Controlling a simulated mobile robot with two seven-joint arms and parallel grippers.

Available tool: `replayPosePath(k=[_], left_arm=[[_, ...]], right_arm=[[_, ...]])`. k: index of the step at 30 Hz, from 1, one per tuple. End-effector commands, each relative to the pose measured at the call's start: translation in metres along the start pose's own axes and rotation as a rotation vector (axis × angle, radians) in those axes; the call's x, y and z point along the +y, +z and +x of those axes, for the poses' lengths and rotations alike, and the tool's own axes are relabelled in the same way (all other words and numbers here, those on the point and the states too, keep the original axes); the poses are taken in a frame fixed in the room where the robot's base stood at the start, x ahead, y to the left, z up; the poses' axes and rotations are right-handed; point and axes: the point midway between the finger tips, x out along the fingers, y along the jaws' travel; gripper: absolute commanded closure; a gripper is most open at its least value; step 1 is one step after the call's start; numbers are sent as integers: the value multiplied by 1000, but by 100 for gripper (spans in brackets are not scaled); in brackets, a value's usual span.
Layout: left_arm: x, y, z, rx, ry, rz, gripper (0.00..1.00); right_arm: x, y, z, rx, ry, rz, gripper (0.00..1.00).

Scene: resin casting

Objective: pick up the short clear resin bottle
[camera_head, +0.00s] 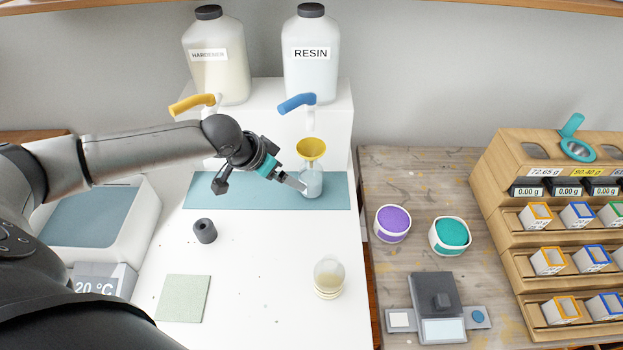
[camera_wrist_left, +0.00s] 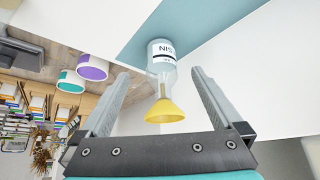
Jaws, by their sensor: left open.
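The short clear resin bottle (camera_head: 312,184) stands upright on the teal mat (camera_head: 225,195), below the blue tap. A yellow funnel (camera_head: 311,148) sits in its mouth. My left gripper (camera_head: 297,182) comes in from the left, at the bottle's side. In the left wrist view, the bottle (camera_wrist_left: 161,52) shows part of its label, and the funnel (camera_wrist_left: 165,110) lies between the open fingers of my left gripper (camera_wrist_left: 160,76). Nothing is gripped; whether a finger touches the bottle I cannot tell. My right gripper is not in view.
Large hardener (camera_head: 217,75) and resin jugs (camera_head: 311,75) stand on a white block behind. A black cylinder (camera_head: 205,231) and a cup (camera_head: 329,278) stand in front. Purple (camera_head: 391,238) and teal tubs (camera_head: 434,248) are to the right.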

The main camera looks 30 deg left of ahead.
Motion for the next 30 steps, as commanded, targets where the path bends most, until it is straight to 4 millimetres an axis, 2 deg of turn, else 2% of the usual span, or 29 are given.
replayPosePath(k=[3,7,17,24,30], left_arm=[[1,-19,11,5,1,-1,0],[1,-33,20,3,2,1,0],[1,-51,32,2,2,0,0],[1,-48,67,-1,1,-1,0],[0,-48,81,0,0,1,0]], right_arm=[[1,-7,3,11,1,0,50],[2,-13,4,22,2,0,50],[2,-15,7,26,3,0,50],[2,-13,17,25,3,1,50],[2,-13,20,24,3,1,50]])
